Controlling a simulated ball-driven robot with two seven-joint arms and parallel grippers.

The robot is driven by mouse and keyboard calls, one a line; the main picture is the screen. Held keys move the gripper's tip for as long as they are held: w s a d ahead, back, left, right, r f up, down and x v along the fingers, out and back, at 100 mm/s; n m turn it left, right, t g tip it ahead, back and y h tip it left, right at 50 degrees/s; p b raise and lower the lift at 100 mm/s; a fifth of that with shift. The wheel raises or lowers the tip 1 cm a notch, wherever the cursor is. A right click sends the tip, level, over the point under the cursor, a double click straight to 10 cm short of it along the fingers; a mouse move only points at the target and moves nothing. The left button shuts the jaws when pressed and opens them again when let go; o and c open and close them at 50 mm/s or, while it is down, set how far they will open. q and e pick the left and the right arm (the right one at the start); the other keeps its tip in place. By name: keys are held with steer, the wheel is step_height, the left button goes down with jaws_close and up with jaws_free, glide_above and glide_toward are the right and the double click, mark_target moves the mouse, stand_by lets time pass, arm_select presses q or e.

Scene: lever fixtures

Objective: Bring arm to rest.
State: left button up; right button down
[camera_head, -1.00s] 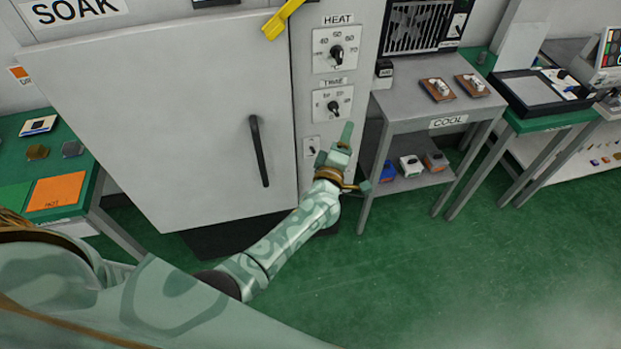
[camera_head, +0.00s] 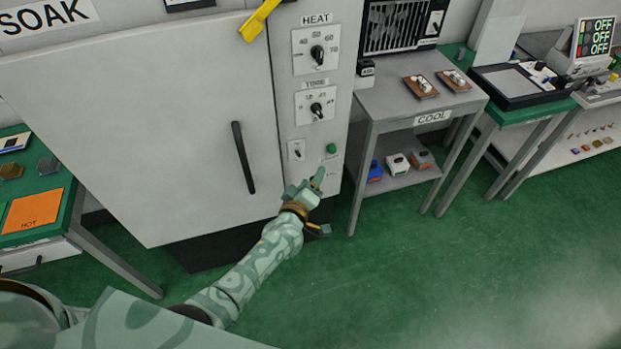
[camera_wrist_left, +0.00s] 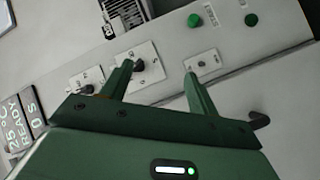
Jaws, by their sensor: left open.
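My left arm reaches in from the lower left in the head view. Its gripper (camera_head: 308,187) is in front of the lower part of the oven's control panel, below a small switch (camera_head: 297,150) and a green button (camera_head: 331,148). In the left wrist view the gripper (camera_wrist_left: 158,75) has its two fingers spread apart with nothing between them. The panel's knobs and switch show beyond the fingers. Whether the fingers touch the panel cannot be told. My right gripper is not in view.
The big oven door (camera_head: 140,130) with its black handle (camera_head: 243,158) is shut. A yellow lever (camera_head: 259,20) sits above. The COOL stand (camera_head: 400,100) is to the right, a green table (camera_head: 50,200) to the left. Green floor (camera_head: 400,290) is open.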

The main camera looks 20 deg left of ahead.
arm_select(q)
steer(key=s+a+f+m+g+b, duration=0.15)
steer(key=s+f+m+g, duration=0.4)
steer(key=s+f, duration=0.65)
steer(key=s+a+f+m+g, duration=0.2)
steer(key=s+f+m+g, duration=0.3)
steer(key=s+f, duration=0.7)
steer(key=s+a+f+m+g, duration=0.1)
steer(key=s+a+f, duration=0.1)
steer(key=s, duration=0.7)
steer(key=s+a+f+m+g+b, duration=0.1)
steer(key=s+f, duration=0.3)
steer(key=s, duration=0.6)
steer(key=s+a+f+m+g, duration=0.1)
steer(key=s+a+f+g, duration=0.2)
steer(key=s, duration=0.6)
steer(key=shift+s+a+f+m+y, duration=0.35)
steer(key=shift+a+f+y, duration=0.05)
steer(key=shift+f, duration=0.05)
steer(key=shift+w, duration=0.1)
